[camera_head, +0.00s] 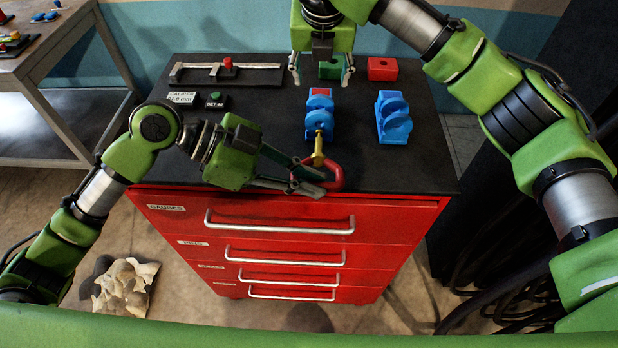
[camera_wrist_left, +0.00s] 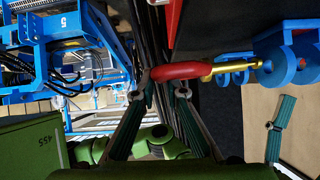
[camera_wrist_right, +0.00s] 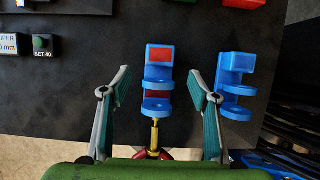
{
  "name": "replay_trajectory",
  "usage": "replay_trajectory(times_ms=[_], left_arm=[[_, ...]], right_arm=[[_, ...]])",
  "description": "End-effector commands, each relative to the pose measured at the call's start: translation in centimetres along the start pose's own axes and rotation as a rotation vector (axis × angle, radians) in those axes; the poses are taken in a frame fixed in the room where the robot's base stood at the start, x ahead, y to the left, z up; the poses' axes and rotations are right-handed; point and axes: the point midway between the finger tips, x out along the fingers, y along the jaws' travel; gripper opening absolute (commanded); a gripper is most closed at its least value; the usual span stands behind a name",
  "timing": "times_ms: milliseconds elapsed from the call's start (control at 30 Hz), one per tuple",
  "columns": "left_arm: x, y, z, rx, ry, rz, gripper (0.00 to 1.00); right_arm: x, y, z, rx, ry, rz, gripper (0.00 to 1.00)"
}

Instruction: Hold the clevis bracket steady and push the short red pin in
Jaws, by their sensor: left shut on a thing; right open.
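The pin has a red ring handle (camera_head: 330,180) and a brass shaft (camera_head: 319,150). My left gripper (camera_head: 318,180) is shut on the red handle at the cabinet's front edge; the handle also shows in the left wrist view (camera_wrist_left: 178,72). The shaft points at the blue clevis bracket (camera_head: 319,122) with a red patch on top. Its tip meets the bracket's near lug; how deep it sits I cannot tell. My right gripper (camera_head: 322,82) is open behind and above the bracket. In the right wrist view its fingers (camera_wrist_right: 161,84) appear on both sides of the bracket, apart from it.
A second blue bracket (camera_head: 393,120) stands to the right. A caliper gauge (camera_head: 225,72) and small labelled blocks (camera_head: 214,100) are at the left. The black top (camera_head: 270,125) is bare between.

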Motion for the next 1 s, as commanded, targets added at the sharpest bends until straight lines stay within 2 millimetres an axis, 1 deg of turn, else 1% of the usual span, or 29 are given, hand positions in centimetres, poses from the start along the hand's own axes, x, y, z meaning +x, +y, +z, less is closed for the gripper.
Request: replay_trajectory(times_ms=[33, 200, 400, 500, 700, 1000], left_arm=[[0.0, 0.0, -0.1, 0.002, 0.002, -0.001, 0.00], [0.0, 0.0, -0.1, 0.002, 0.002, -0.001, 0.00], [0.0, 0.0, -0.1, 0.002, 0.002, -0.001, 0.00], [0.0, 0.0, -0.1, 0.002, 0.002, -0.001, 0.00], [0.0, 0.0, -0.1, 0.002, 0.002, -0.001, 0.00], [0.0, 0.0, -0.1, 0.002, 0.002, -0.001, 0.00]], right_arm=[[0.8, 0.0, -0.1, 0.001, 0.003, 0.000, 0.56], [3.4, -0.1, -0.1, 0.002, 0.002, -0.002, 0.56], [6.3, -0.1, -0.1, 0.002, 0.002, -0.002, 0.56], [7.4, 0.0, 0.0, 0.003, 0.001, -0.001, 0.56], [8.7, 0.0, -0.1, 0.001, 0.001, 0.000, 0.56], [9.0, 0.0, 0.0, 0.001, -0.001, 0.000, 0.56]])
